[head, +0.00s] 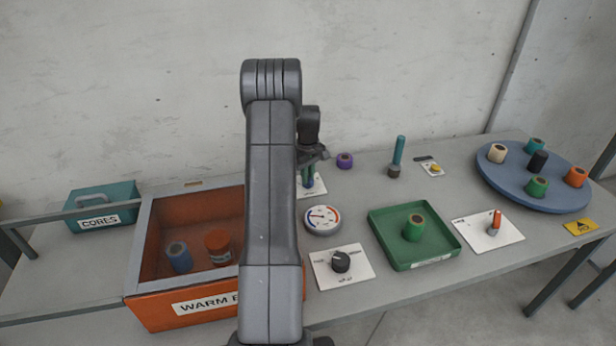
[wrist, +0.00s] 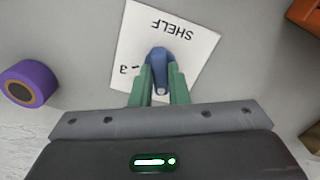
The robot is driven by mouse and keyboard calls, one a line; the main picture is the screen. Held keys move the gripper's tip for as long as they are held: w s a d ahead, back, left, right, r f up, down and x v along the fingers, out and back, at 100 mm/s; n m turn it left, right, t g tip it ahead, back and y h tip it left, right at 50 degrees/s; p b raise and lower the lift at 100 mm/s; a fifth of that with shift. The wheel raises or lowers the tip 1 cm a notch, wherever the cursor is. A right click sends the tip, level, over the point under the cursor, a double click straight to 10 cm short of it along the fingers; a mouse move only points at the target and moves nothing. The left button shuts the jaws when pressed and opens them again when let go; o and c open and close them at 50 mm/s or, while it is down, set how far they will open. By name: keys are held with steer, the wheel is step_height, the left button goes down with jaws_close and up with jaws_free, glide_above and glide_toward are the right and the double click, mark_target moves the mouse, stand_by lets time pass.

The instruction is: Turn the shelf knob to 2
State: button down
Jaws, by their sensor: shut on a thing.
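The shelf knob (wrist: 158,56) is blue, with a pale mark at its near end, in the middle of the wrist view. It sits on a white plate (wrist: 190,62) that reads SHELF upside down, with a 3 at its left; other numbers are hidden or unreadable. My gripper (wrist: 161,76) has its two green fingers shut on the knob from either side. In the head view my gripper (head: 308,182) is low over the plate (head: 320,190), which shows partly behind my arm.
A purple core (head: 345,160) stands close to the plate. A round gauge (head: 322,220) and a black knob (head: 341,261) lie nearer. An orange bin (head: 140,262) is left, a green tray (head: 450,235) and blue turntable (head: 560,193) right.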

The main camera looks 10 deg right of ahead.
steer(key=shift+m, duration=2.3)
steer(key=shift+r, duration=0.1)
steer(key=c, duration=1.4)
jaws_free()
step_height(320, 180, up, 14)
steer(key=shift+b, duration=0.3)
steer(key=shift+f, duration=0.25)
